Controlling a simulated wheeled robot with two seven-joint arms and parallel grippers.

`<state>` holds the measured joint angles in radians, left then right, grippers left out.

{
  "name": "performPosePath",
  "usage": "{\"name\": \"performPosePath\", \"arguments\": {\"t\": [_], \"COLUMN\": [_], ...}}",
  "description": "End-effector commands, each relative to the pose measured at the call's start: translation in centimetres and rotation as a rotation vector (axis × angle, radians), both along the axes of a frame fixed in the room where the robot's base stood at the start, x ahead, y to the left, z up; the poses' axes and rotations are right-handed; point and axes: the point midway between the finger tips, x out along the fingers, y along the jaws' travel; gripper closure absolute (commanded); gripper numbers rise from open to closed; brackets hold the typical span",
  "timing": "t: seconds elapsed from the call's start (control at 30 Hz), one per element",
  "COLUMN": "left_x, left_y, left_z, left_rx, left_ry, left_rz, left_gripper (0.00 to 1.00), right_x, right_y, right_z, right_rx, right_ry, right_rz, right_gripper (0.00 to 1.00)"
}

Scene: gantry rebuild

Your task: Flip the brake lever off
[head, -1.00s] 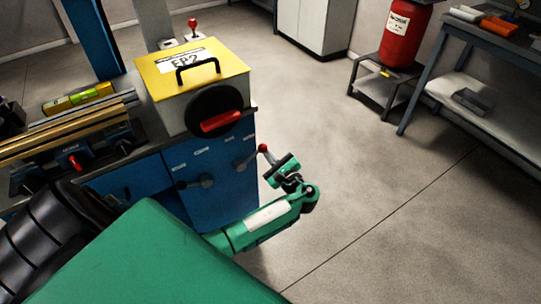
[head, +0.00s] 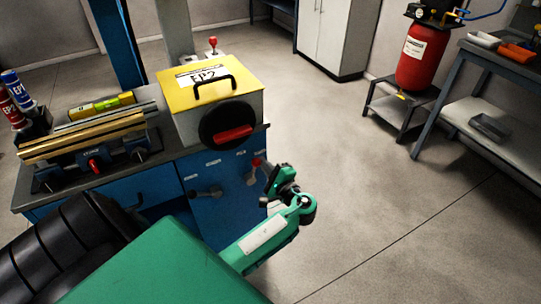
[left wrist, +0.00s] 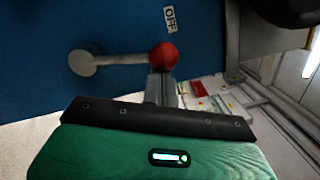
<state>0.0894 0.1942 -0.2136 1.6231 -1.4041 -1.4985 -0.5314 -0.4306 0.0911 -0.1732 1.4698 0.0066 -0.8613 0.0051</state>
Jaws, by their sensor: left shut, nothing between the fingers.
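The brake lever (head: 251,179) is on the front of the blue cabinet, a grey arm with a red ball knob (head: 257,162). In the left wrist view the lever's arm (left wrist: 122,59) runs from a round pivot on the left to the red ball (left wrist: 163,56). An OFF label (left wrist: 170,18) is on the blue panel above the ball in that picture. My left gripper (head: 268,174) is beside the knob; its fingers (left wrist: 160,86) are shut and empty, right at the ball. I cannot tell whether they touch it. My right gripper is not in view.
A second lever (head: 205,192) sits left on the same panel. Above stands a yellow-topped box (head: 222,75) with a red-handled dial (head: 233,133). A vise-like fixture (head: 90,155) is on the bench. The floor to the right is open, up to a red tank (head: 423,57).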

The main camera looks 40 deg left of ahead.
Motion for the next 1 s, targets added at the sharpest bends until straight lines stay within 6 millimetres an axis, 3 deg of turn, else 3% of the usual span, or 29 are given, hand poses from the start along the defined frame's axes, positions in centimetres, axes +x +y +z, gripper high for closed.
{"name": "performPosePath", "arguments": {"t": [0.4, 0.67, 1.0], "left_x": [-1.3, -1.4, -1.3], "left_y": [0.5, 0.6, 0.6], "left_z": [0.4, 0.5, 0.5], "left_rx": [-0.060, -0.065, -0.064], "left_ry": [-0.143, -0.156, -0.154], "left_rz": [-0.001, 0.000, 0.001], "left_gripper": [1.00, 1.00, 1.00], "right_x": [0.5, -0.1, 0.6], "right_y": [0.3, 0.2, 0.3], "right_z": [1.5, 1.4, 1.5], "right_rx": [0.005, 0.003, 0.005], "right_ry": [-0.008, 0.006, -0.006], "right_rz": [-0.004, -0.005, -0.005], "right_gripper": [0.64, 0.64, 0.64]}}
